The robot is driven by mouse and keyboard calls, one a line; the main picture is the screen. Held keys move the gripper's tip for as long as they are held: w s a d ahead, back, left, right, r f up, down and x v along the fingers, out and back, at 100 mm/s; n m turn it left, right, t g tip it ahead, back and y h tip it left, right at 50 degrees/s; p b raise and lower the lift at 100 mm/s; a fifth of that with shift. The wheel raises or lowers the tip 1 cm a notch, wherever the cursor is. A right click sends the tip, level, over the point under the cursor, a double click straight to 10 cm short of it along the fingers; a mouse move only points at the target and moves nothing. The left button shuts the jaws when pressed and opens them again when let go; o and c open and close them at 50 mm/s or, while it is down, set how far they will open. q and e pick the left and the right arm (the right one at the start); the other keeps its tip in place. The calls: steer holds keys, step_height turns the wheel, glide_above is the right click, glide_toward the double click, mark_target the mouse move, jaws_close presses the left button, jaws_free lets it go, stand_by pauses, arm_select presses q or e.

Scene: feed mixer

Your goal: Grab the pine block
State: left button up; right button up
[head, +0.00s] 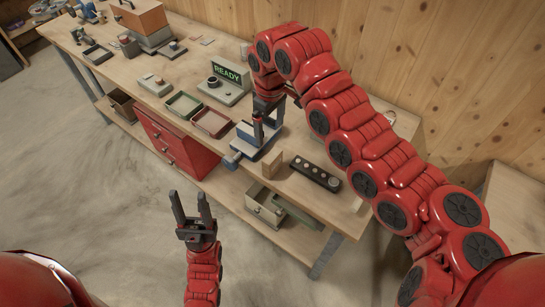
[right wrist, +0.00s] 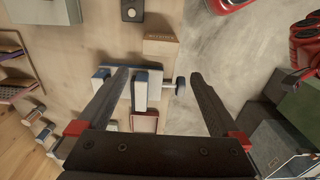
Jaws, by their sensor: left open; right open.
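The pine block (head: 271,166) is a small light-wood block standing on the bench, between a blue-and-grey vise (head: 248,149) and a black strip with round buttons (head: 316,174). In the right wrist view the pine block (right wrist: 160,47) lies just beyond the fingertips, with the vise (right wrist: 140,88) between the fingers in the picture. My right gripper (head: 259,132) is open and empty above the vise, apart from the block; it also shows in the right wrist view (right wrist: 159,73). My left gripper (head: 190,214) is open and empty in front of the bench, over the floor.
Green (head: 183,105) and red (head: 211,122) trays and a READY display box (head: 225,88) stand left of the vise. Red drawers (head: 172,143) and a shelf bin (head: 264,205) sit below the bench top. A wooden wall (head: 400,50) rises behind. The floor in front is clear.

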mark_target(271, 155)
steer(key=f+p, duration=0.1)
steer(key=f, duration=0.4)
steer(key=f+p, duration=0.1)
steer(key=f, duration=0.5)
steer(key=shift+s+f, duration=0.2)
steer(key=shift+f, duration=0.05)
steer(key=f+p, duration=0.2)
steer(key=f, duration=0.1)
steer(key=f+p, duration=0.1)
steer(key=shift+s+d+f, duration=0.15)
steer(key=shift+d+f, duration=0.1)
steer(key=shift+f, duration=0.65)
steer(key=c, duration=1.2)
steer(key=shift+o, duration=0.2)
steer(key=shift+r, duration=0.2)
